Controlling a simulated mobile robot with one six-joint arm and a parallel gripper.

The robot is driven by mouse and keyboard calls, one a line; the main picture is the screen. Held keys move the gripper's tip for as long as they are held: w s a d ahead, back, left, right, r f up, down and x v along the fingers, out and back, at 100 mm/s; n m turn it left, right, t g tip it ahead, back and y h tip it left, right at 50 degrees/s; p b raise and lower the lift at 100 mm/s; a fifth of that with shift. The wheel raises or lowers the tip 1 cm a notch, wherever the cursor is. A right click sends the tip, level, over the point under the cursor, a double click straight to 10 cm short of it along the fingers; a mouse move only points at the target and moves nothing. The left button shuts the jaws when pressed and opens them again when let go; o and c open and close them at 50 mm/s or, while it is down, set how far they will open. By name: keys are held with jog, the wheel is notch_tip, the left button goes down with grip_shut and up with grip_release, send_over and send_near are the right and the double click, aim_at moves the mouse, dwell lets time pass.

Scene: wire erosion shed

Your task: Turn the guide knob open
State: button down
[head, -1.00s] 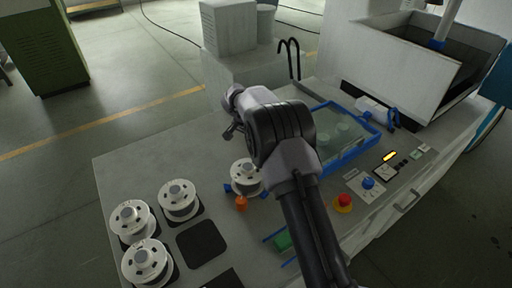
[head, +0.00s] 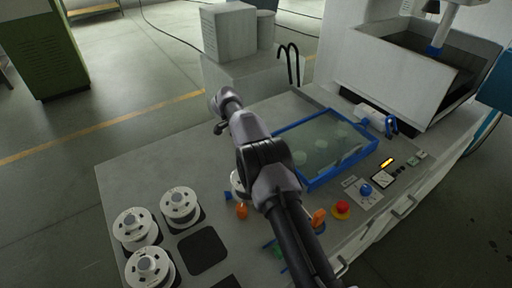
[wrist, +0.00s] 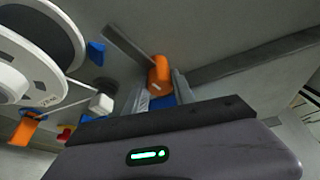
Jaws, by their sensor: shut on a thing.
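In the wrist view an orange knob (wrist: 158,72) stands between the fingers of my gripper (wrist: 161,84), with a blue part (wrist: 166,101) just below it. My gripper is shut on this orange knob. In the head view my arm hides the gripper. Two orange parts show there, one beside the front of a white spool (head: 241,211) and one to the right of my arm (head: 319,217). I cannot tell which of them is the held one. How far the knob is turned is not clear.
Several white spools (head: 137,230) stand at the left of the bench, beside an empty dark pad (head: 203,250). A blue-framed tray (head: 345,172) lies right of my arm. A red button (head: 341,209) and a blue knob (head: 366,189) are on the panel. A large white spool (wrist: 35,50) is close left in the wrist view.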

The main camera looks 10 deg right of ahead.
dwell(0.4)
jog(key=c, duration=1.3)
grip_release()
jog(key=p+v, duration=0.7)
jog(key=v, duration=1)
jog(key=shift+s+a+r+p, duration=0.1)
jog(key=shift+r+p, duration=0.15)
jog(key=shift+p, duration=0.1)
